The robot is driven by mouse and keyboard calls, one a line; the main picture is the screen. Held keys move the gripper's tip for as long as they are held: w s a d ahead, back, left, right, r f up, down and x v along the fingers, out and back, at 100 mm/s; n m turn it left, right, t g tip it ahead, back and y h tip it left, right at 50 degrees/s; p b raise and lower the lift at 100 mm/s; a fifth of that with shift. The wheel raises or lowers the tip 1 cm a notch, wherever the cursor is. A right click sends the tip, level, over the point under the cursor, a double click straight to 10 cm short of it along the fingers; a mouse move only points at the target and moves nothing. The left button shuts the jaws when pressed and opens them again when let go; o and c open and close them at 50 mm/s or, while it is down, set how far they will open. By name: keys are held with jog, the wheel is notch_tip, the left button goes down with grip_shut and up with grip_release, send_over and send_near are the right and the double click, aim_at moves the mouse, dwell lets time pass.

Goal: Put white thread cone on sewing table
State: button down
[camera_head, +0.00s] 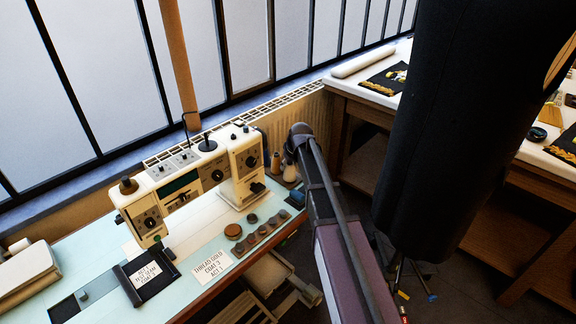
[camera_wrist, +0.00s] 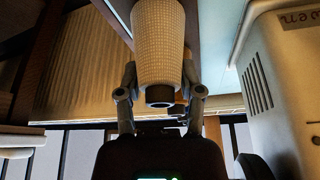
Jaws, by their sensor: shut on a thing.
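The white thread cone (camera_wrist: 158,45) is between the two fingers of my gripper (camera_wrist: 159,78) in the wrist view, its dark core end facing the camera. My gripper is shut on it. In the head view my gripper (camera_head: 291,150) is at the right end of the sewing table (camera_head: 110,232), just right of the sewing machine (camera_head: 205,172). A pale part of the cone shows below it; whether the cone touches the tabletop cannot be told. The sewing table has a light blue top.
A tan spool (camera_head: 276,163) stands close to my gripper. Round dark pieces (camera_head: 258,230) and a lettered card (camera_head: 211,266) lie in front of the machine. A black dress form (camera_head: 460,120) stands right of my arm. Another table (camera_head: 375,95) is behind.

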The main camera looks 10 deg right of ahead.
jog(key=shift+c, duration=0.8)
grip_release()
jog(key=shift+r, duration=0.1)
